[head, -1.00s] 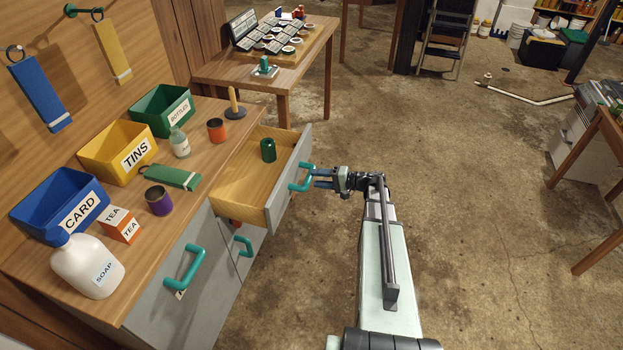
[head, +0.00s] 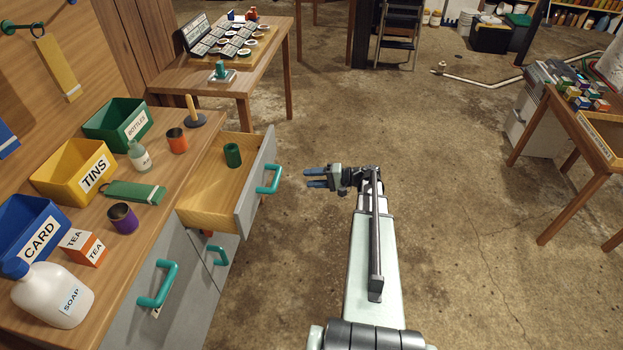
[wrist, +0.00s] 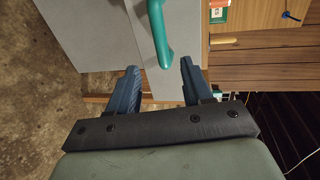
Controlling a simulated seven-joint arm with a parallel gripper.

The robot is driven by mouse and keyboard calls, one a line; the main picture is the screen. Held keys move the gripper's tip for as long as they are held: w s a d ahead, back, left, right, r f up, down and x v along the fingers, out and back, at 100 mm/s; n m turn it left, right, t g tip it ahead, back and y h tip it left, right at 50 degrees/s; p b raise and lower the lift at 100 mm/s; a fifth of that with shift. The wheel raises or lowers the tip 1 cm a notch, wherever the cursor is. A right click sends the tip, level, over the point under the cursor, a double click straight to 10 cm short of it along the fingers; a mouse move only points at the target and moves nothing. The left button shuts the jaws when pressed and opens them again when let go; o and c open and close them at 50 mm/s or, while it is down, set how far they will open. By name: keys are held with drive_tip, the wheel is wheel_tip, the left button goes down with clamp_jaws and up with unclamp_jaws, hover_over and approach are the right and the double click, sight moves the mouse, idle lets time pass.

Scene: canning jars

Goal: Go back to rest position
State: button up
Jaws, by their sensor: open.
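My gripper (head: 316,177) is open and empty in the head view, with its two blue fingers pointing left. It stands clear to the right of the open drawer (head: 241,205) and its teal handle (head: 269,178), with bare floor between. In the wrist view, my open gripper (wrist: 157,82) shows both blue fingers apart. The teal handle (wrist: 158,30) is ahead of them, on the grey drawer front (wrist: 195,40), and does not look gripped. A green tin (head: 233,155) stands inside the drawer.
The counter at left holds a blue CARD bin (head: 30,232), a yellow TINS bin (head: 73,170), a green BOTTLES bin (head: 117,123) and a soap bottle (head: 55,295). A side table (head: 228,85) stands beyond. Right of my arm, the floor (head: 450,170) is free.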

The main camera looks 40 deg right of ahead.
idle(0.4)
drive_tip(key=s+a+f+m+g+h, duration=0.1)
drive_tip(key=s+a+f+g+h, duration=0.3)
drive_tip(key=s+f, duration=0.45)
drive_tip(key=s+a+f+g+h, duration=0.1)
drive_tip(key=s+f+g+h, duration=0.1)
drive_tip(key=s+f+g, duration=0.55)
drive_tip(key=s+a+f+n+g+h, duration=0.1)
drive_tip(key=s+a+f+n+g, duration=0.1)
drive_tip(key=s+a, duration=0.5)
drive_tip(key=s+a+f+n+g+h, duration=0.2)
drive_tip(key=s+a+f+n, duration=0.2)
drive_tip(key=s+a, duration=0.3)
drive_tip(key=s+a+f+n+g+h, duration=0.2)
drive_tip(key=s+a+f+n, duration=0.2)
drive_tip(key=a, duration=0.9)
drive_tip(key=shift+s+a+f, duration=0.15)
drive_tip(key=shift+s+f, duration=0.15)
drive_tip(key=shift+s, duration=1.35)
drive_tip(key=shift+o, duration=0.5)
